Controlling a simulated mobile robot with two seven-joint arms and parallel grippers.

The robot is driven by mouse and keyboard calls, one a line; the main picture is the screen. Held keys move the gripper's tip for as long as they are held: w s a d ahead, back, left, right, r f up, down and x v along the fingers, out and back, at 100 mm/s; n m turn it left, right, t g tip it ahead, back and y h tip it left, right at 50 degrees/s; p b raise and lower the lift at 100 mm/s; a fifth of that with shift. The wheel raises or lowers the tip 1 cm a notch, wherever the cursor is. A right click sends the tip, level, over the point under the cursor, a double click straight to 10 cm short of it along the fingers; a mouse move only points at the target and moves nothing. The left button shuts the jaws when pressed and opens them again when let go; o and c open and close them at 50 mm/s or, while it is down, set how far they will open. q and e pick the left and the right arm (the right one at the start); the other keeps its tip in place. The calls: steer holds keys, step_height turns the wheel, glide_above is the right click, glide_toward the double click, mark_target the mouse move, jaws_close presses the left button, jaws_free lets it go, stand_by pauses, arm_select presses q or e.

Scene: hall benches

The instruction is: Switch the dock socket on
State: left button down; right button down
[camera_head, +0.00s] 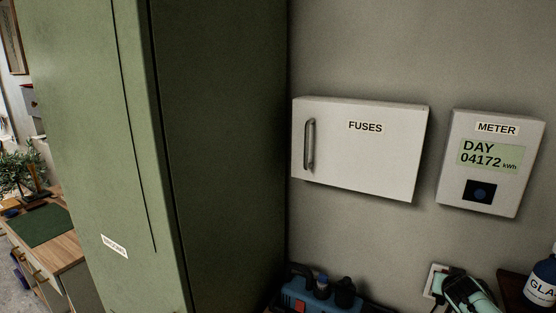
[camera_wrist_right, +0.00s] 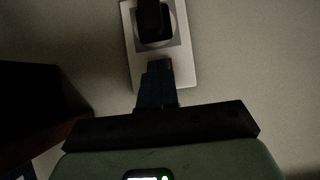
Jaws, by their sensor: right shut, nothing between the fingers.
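The dock socket (camera_head: 434,282) is a white wall plate low on the right in the head view, partly hidden by my right gripper (camera_head: 446,277). In the right wrist view the socket plate (camera_wrist_right: 180,78) fills the top middle, with a black plug (camera_wrist_right: 153,20) in its round recess. My right gripper (camera_wrist_right: 157,68) is shut and empty, its fingertips at the lower part of the plate, below the plug. A small reddish spot shows beside the fingertips; the switch is otherwise hidden. I cannot tell whether the fingers touch it. My left gripper is not in view.
A white FUSES box (camera_head: 360,160) and a METER box (camera_head: 513,190) hang above the socket. A tall green cabinet (camera_head: 220,130) stands left. A blue device (camera_head: 315,298) with a red part sits below the fuse box. A dark blue bottle (camera_head: 543,278) stands at the right edge.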

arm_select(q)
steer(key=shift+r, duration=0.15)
arm_select(e)
steer(key=shift+w+d+f, duration=0.15)
steer(key=shift+w+f, duration=0.05)
steer(key=shift+w, duration=0.05)
